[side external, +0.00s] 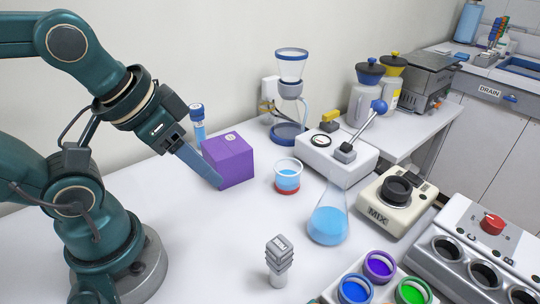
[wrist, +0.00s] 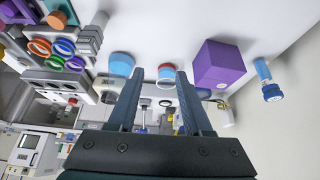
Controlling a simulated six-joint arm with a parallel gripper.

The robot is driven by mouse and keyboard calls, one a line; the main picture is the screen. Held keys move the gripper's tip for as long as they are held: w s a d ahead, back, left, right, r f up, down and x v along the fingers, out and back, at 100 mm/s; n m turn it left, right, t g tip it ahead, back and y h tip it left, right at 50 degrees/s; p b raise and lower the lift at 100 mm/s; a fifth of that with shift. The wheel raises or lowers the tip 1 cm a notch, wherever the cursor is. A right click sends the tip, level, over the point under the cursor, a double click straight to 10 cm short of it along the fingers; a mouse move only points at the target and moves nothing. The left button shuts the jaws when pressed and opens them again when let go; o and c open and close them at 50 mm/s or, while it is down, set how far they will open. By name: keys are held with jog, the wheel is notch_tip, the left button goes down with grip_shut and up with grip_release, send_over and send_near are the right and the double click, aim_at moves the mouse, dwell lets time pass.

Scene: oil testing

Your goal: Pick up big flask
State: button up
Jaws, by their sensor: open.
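The big flask (side external: 328,222) is a clear conical flask with blue liquid in its wide bottom. It stands upright on the white table in front of the white lever device. In the wrist view the flask (wrist: 121,64) shows left of the fingers, its upper part partly hidden by the left finger. My gripper (side external: 218,182) is to the left of the flask, low beside the purple box, and apart from the flask. In the wrist view my gripper (wrist: 160,72) has its two fingers spread with nothing held between them.
A small beaker (side external: 288,178) with a red base stands between my gripper and the flask. The purple box (side external: 229,160) is right at my fingers. The lever device (side external: 335,155), MIX device (side external: 395,203) and coloured-ring rack (side external: 378,265) surround the flask. Front table is mostly clear.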

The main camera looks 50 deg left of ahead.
jog(key=shift+o, duration=0.3)
jog(key=o, duration=0.4)
